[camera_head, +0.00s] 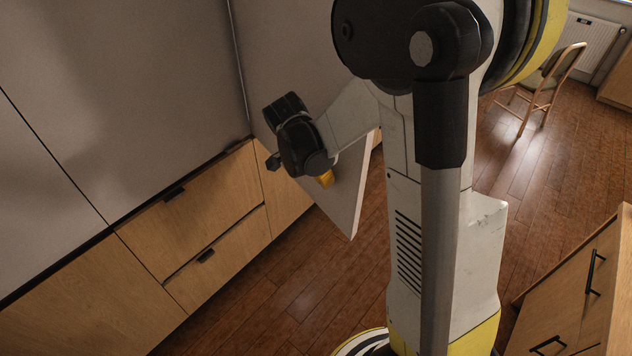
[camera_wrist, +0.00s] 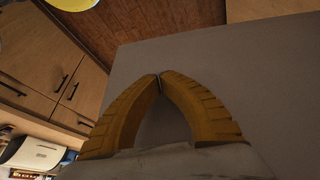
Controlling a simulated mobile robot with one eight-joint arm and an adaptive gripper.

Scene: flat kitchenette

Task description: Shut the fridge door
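The fridge door (camera_head: 347,200) is a tall, flat grey panel. It stands open, jutting out from the row of grey cupboard fronts at the left. My gripper (camera_head: 326,180) is at the lower part of the door, on the side facing the head camera. In the wrist view the door (camera_wrist: 265,85) fills the right and middle as a plain grey surface behind the fingers. My gripper (camera_wrist: 160,77) has its two yellow fingers meeting at the tips, with nothing between them. I cannot tell whether the fingertips touch the door. The fridge's inside is not visible.
Wooden drawers (camera_head: 190,215) with dark handles run below the grey fronts. A wooden cabinet (camera_head: 570,300) stands at the lower right. A chair (camera_head: 545,85) is at the back right, near a radiator (camera_head: 580,45).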

